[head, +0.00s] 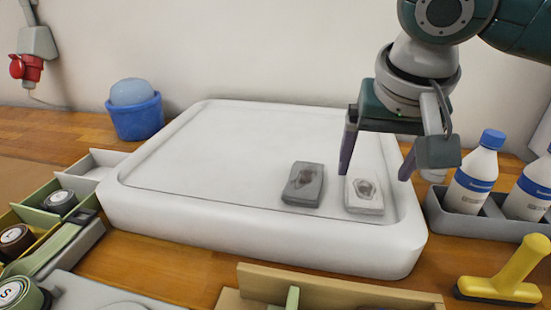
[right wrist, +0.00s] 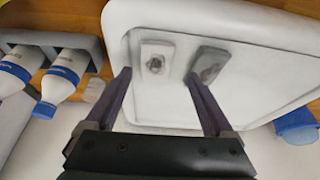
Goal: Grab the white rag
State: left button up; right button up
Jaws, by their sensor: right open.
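The white rag (head: 364,206), a small folded pad with a brownish stain, lies flat in the white tray (head: 165,205), near its right front corner. A dark grey rag (head: 303,184) with a similar mark lies just left of it. My right gripper (head: 375,174) is open and empty, pointing down, with its fingers above and to either side of the white rag. In the right wrist view the white rag (right wrist: 157,50) shows ahead between the fingertips (right wrist: 158,75), and the grey rag (right wrist: 208,64) is beside the right-hand finger. My left gripper is out of view.
White bottles with blue caps (head: 475,172) stand in a grey holder right of the tray. A yellow-handled tool (head: 515,268) lies at front right. A blue tub (head: 136,118) stands behind left. Compartments with tape rolls (head: 60,201) line the left.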

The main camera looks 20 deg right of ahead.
aim_at(366, 197)
jog(key=x, duration=0.8)
jog(key=shift+s+d+f+b, duration=0.1)
jog(key=shift+s+d+b, duration=0.15)
jog(key=shift+b, duration=0.05)
jog(key=shift+c, duration=0.3)
jog(key=c, duration=1.1)
